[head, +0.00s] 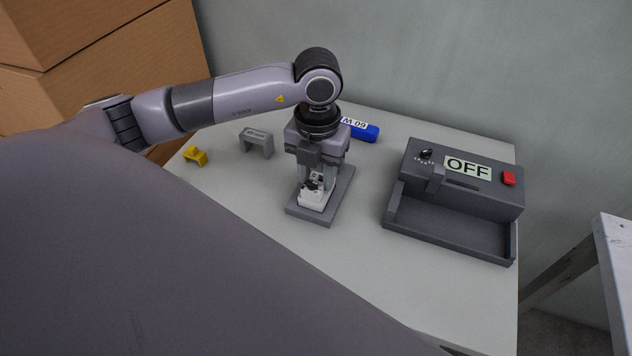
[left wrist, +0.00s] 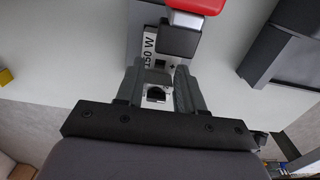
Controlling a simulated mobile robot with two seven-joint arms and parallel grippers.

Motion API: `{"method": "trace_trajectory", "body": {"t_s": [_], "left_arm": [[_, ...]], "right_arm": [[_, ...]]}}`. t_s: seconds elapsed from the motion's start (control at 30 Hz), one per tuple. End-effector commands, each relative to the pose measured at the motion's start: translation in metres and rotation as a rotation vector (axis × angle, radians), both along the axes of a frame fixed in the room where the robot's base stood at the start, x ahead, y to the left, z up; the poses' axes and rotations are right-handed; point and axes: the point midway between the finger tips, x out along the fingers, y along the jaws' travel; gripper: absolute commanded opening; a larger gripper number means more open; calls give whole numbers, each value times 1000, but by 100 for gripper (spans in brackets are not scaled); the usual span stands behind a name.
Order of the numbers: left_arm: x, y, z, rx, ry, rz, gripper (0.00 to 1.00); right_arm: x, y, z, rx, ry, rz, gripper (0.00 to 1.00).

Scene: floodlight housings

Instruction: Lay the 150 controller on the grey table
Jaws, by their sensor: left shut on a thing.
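The 150 controller (head: 313,199) is a small white block over a dark grey plate (head: 343,194) on the grey table (head: 275,240). I cannot tell whether the block touches the plate. A dark block with a red top (left wrist: 192,7) covers part of the label end in the left wrist view. My right gripper is in neither view.
A blue block (head: 364,132) with an upside-down label lies behind the gripper. A grey bracket (head: 257,143) and a yellow piece (head: 195,156) stand to the left. A dark test box (head: 455,200) reading "OFF" stands right. The table's front middle is clear.

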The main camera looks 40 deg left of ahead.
Motion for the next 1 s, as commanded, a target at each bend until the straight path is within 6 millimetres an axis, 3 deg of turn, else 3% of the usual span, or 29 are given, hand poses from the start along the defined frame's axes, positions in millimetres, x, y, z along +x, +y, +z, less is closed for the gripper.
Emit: {"method": "trace_trajectory", "body": {"t_s": [1.0], "left_arm": [[0, 0, 54, 0, -2, 1, 1]], "right_arm": [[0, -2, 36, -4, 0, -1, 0]]}}
